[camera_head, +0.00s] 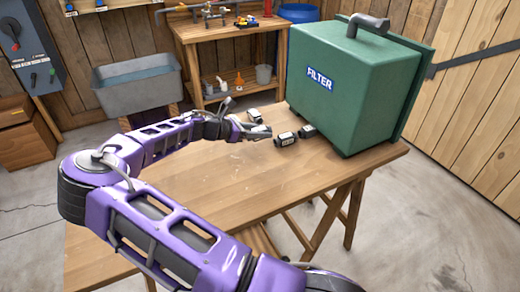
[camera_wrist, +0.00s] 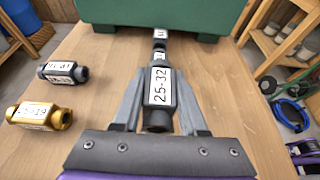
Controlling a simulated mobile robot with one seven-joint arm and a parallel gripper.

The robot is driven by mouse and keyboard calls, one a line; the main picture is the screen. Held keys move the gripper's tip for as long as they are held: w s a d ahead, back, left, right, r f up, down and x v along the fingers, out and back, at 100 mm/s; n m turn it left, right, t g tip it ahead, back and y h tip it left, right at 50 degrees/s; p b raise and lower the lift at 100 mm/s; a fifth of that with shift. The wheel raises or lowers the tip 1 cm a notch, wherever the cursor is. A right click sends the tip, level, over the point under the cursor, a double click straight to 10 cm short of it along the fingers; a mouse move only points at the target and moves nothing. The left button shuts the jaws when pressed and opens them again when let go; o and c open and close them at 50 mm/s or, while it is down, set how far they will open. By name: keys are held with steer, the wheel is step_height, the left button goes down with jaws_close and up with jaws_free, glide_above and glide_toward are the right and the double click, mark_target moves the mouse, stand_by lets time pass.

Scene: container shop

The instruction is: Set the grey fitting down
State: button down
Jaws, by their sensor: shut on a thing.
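The grey fitting (camera_wrist: 160,86), with a white label reading 25-32, sits lengthwise between the two fingers of my gripper (camera_wrist: 160,100) in the wrist view. The fingers are shut on its sides, and its dark round opening faces my wrist. In the head view my gripper (camera_head: 262,131) is low over the wooden table, left of the green filter box. I cannot tell whether the held fitting touches the table top.
Labelled dark pieces (camera_wrist: 158,47) stand in line ahead, toward the green box (camera_head: 340,85). Another grey fitting (camera_wrist: 62,72) and a brass fitting (camera_wrist: 40,115) lie to the left in the wrist view. The table (camera_head: 200,200) is bare at the near side.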

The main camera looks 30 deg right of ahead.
steer(key=shift+f+b, duration=0.4)
steer(key=shift+f, duration=2.6)
steer(key=shift+f, duration=0.15)
steer(key=shift+c, duration=2.2)
jaws_free()
steer(key=shift+r, duration=0.2)
steer(key=p+v, duration=0.1)
steer(key=v, duration=1.1)
steer(key=shift+f, duration=0.1)
